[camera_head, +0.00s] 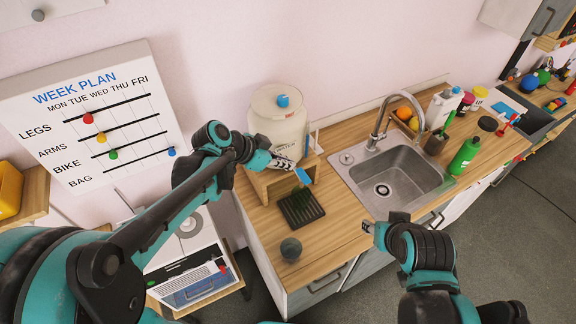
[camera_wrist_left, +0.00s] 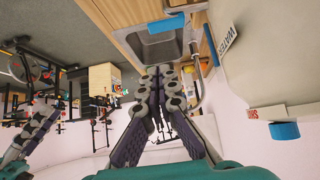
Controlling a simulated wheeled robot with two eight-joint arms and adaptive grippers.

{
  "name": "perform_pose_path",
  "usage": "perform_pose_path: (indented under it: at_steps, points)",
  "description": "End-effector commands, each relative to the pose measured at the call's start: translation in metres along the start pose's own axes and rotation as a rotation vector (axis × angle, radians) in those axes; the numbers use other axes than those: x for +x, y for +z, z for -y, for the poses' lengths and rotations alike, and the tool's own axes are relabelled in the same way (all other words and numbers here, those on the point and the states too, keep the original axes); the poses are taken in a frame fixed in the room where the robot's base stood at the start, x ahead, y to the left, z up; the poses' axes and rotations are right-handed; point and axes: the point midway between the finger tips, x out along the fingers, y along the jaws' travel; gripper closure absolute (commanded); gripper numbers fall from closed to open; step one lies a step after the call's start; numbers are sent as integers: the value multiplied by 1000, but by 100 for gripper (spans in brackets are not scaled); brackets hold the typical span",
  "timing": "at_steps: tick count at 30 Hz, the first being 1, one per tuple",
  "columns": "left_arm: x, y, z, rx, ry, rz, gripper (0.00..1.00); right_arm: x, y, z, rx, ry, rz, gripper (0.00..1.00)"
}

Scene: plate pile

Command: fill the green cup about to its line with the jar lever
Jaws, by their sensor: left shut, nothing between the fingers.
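The large pale water jar (camera_head: 278,128) stands on a wooden stand at the back of the counter. Its blue lever (camera_head: 303,176) sticks out in front, above the black slatted tray (camera_head: 312,213). My left gripper (camera_head: 287,164) is beside the lever, close to the jar's front; contact is unclear. Its fingers are together and empty in the left wrist view (camera_wrist_left: 160,95). My right gripper (camera_head: 368,228) is over the counter's front edge, its opening unclear.
A small dark grey cup (camera_head: 291,249) stands near the counter's front left. The sink (camera_head: 392,182) and its tap (camera_head: 378,132) are right of the tray. A green bottle (camera_head: 464,158) and a white carton (camera_head: 442,108) stand farther right. Counter between tray and sink is clear.

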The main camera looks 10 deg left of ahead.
Motion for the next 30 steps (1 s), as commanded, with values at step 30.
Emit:
perform_pose_path:
  at_steps: [30]
  points:
    - [105, 28, 0, 0, 0, 1, 100, 10, 7, 0, 0, 0, 0, 60]
